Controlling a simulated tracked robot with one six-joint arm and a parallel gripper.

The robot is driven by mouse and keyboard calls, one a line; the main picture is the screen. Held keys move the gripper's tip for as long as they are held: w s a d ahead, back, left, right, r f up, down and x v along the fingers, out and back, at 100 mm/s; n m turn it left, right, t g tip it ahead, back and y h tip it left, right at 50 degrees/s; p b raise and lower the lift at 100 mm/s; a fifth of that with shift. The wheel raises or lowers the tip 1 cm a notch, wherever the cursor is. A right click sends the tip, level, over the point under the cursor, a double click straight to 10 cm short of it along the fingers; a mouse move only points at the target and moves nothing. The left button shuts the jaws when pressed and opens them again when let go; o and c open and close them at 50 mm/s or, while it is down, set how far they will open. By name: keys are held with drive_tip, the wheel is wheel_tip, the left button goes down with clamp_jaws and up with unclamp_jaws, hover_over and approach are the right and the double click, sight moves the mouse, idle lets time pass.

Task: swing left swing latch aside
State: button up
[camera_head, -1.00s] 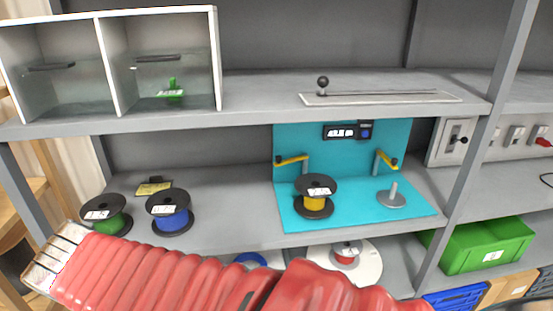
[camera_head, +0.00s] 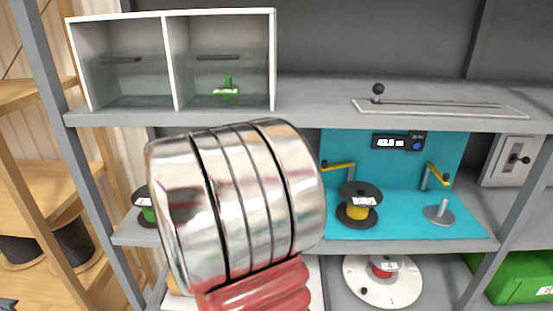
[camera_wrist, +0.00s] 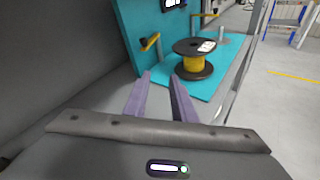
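The left swing latch (camera_head: 338,166) is a yellow arm on a grey post at the left of the teal station (camera_head: 400,228). It also shows in the wrist view (camera_wrist: 150,42), with a dark knob at its near end. The right swing latch (camera_head: 437,173) stands at the station's right. A yellow reel (camera_head: 359,205) with black flanges stands between them; it also shows in the wrist view (camera_wrist: 194,64). My gripper (camera_wrist: 160,76) is open and empty, short of the left latch and the reel, touching neither. In the head view my arm hides it.
A grey disc with an upright peg (camera_head: 440,214) is right of the reel. A shelf with a slotted plate and black-knobbed lever (camera_head: 378,89) runs above. A white round plate (camera_head: 383,284) is below. My arm hides much of the shelf's left part, where a green reel (camera_head: 147,214) partly shows.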

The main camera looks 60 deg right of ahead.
sight(324, 161)
drive_tip(key=d+n+h, duration=0.2)
drive_tip(key=d+n, duration=0.2)
drive_tip(key=d, duration=0.3)
drive_tip(key=shift+d+h, duration=0.4)
drive_tip(key=shift+d, duration=0.1)
drive_tip(key=x, duration=1.3)
drive_tip(key=shift+s+d, duration=0.2)
drive_tip(key=shift+d, duration=0.05)
drive_tip(key=shift+c, duration=0.2)
clamp_jaws()
